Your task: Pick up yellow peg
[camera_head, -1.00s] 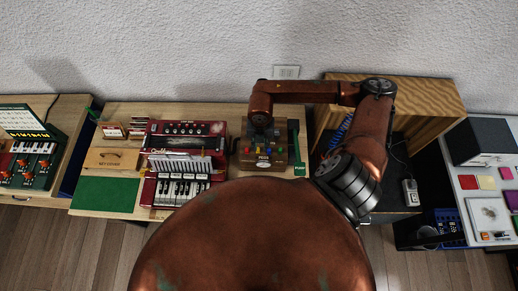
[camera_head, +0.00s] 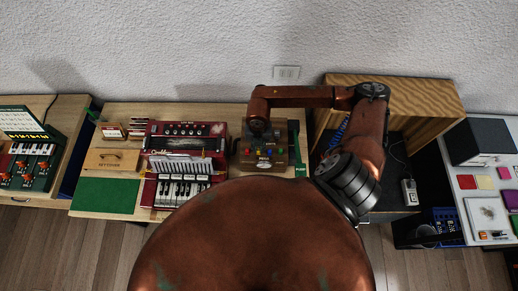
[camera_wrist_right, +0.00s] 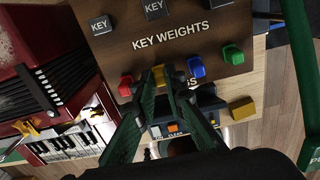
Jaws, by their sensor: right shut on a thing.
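The yellow peg (camera_wrist_right: 160,74) shows in the right wrist view at the lower edge of the brown Key Weights board (camera_wrist_right: 185,35). My right gripper (camera_wrist_right: 159,78) is shut on it, with one green finger on each side. Whether the peg is clear of the board I cannot tell. In the head view my right gripper (camera_head: 258,130) is over the brown box (camera_head: 262,160), and my wrist partly hides it. My left gripper is in neither view.
A red peg (camera_wrist_right: 126,86), a blue peg (camera_wrist_right: 196,67) and a green peg (camera_wrist_right: 233,54) sit close around the gripper. A yellow block (camera_wrist_right: 243,109) is at the lower right. A red keyboard instrument (camera_head: 185,165) stands to the left.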

